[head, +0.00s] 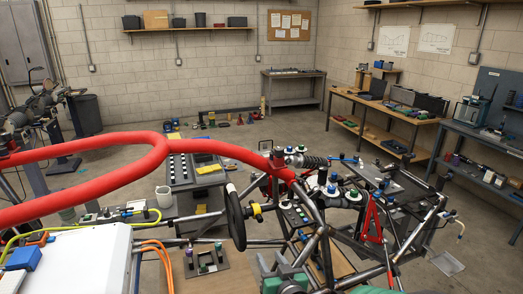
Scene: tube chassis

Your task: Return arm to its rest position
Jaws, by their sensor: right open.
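The tube chassis has a thick red-padded frame (110,148) that loops across the left half of the view. Its bare metal tubes and red links (371,222) fill the lower right. A black steering wheel (235,217) with a yellow hub stands near the middle. My right gripper is hard to pick out among the crowded tubes and fittings low in the picture, so its exact place and any contact cannot be told. It is open. A green body (285,279) at the bottom edge is cut off and unclear. My left gripper is not in view.
A white panel (75,262) with hoses and a blue block lies at lower left. A dark cart (195,178) stands behind the steering wheel. Workbenches (387,118) line the right wall. Another bench (292,85) stands at the back. Open concrete floor lies between.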

